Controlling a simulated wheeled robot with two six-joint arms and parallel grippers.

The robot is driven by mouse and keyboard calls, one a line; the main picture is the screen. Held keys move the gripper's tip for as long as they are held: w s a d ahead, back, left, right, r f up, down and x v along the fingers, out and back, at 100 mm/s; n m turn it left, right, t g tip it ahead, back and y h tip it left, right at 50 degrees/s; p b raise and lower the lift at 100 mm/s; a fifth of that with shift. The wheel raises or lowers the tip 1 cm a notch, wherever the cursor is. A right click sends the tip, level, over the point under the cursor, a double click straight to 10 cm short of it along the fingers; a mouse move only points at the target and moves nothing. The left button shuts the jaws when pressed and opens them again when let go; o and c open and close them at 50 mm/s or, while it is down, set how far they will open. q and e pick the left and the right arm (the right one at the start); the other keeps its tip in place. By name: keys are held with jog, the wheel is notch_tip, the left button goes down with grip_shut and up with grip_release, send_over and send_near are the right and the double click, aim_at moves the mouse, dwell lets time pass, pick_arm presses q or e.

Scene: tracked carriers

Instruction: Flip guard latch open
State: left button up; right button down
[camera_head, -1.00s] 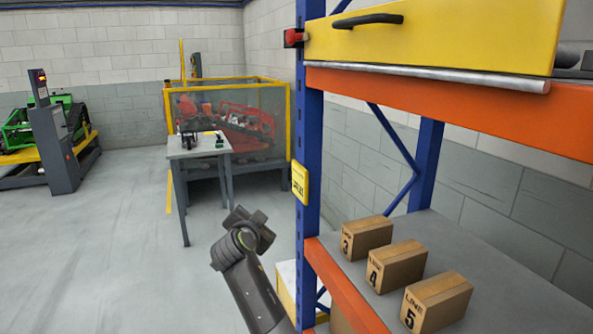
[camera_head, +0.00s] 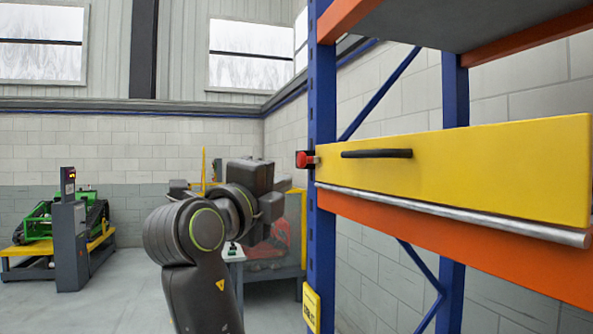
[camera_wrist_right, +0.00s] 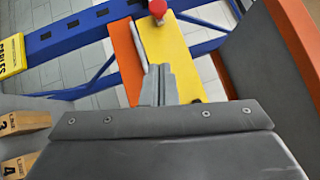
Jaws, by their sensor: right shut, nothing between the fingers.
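The yellow guard (camera_head: 500,172) is a long panel across the blue and orange rack, with a black handle (camera_head: 376,154). It lies flat against the rack front. The red latch (camera_head: 305,160) sits on a dark mount at the guard's left end, on the blue post. My right gripper (camera_head: 268,200) is left of the latch and a little lower in the head view, apart from it. In the right wrist view its fingers (camera_wrist_right: 157,85) are together and empty, with the red latch (camera_wrist_right: 157,8) beyond them at the top edge. My left gripper is not in view.
The blue rack post (camera_head: 321,90) stands right of my right arm. An orange beam (camera_head: 460,246) and a grey bar (camera_head: 460,212) run below the guard. Numbered boxes (camera_wrist_right: 22,122) show in the wrist view.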

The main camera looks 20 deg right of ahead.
jog(key=p, duration=0.5)
send_near(310, 161)
jog(key=d, duration=0.3)
jog(key=shift+w+d+r+p, duration=0.25)
jog(key=shift+w+p, duration=0.1)
jog(key=shift+w, duration=0.25)
jog(key=shift+w+d+r+p, duration=0.2)
jog(key=shift+w+p, duration=0.15)
jog(key=shift+w, duration=0.3)
jog(key=shift+w+a, duration=0.25)
jog(key=shift+w, duration=0.2)
jog(key=shift+w+d, duration=0.1)
